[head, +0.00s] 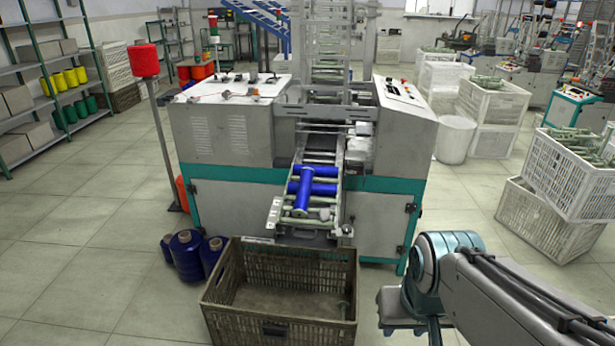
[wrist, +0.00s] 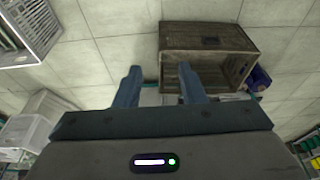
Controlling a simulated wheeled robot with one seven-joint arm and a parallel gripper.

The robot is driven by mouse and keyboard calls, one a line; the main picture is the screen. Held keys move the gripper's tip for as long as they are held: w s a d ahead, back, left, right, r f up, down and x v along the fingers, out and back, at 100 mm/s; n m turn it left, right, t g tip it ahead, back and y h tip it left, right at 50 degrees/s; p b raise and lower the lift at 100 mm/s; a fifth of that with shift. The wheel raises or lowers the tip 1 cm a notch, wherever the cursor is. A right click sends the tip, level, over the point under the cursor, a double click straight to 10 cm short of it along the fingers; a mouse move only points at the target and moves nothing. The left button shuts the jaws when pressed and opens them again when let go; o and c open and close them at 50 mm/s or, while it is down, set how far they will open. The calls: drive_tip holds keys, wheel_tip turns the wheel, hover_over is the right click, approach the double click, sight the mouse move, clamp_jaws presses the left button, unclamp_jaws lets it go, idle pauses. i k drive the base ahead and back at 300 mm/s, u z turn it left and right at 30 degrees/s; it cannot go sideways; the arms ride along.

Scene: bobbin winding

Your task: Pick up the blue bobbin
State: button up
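A few blue bobbins (head: 303,191) lie together on the sloping chute (head: 273,212) at the front of the winding machine. One lies along the chute, and others lie across it and partly overlap in view. My gripper (wrist: 157,72) is open and empty in the wrist view, its two fingers apart. In the head view my arm is at the lower right, well to the right of the chute and nearer the camera. The bobbins on the chute cannot be made out in the wrist view.
A brown crate (head: 225,310) stands on the floor below the chute; it also shows in the wrist view (wrist: 190,30). Large blue spools (head: 186,257) stand left of it. White crates (head: 545,225) are stacked at the right. Open floor lies between machine and stacks.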

sight(302, 193)
drive_tip(key=i, duration=1.3)
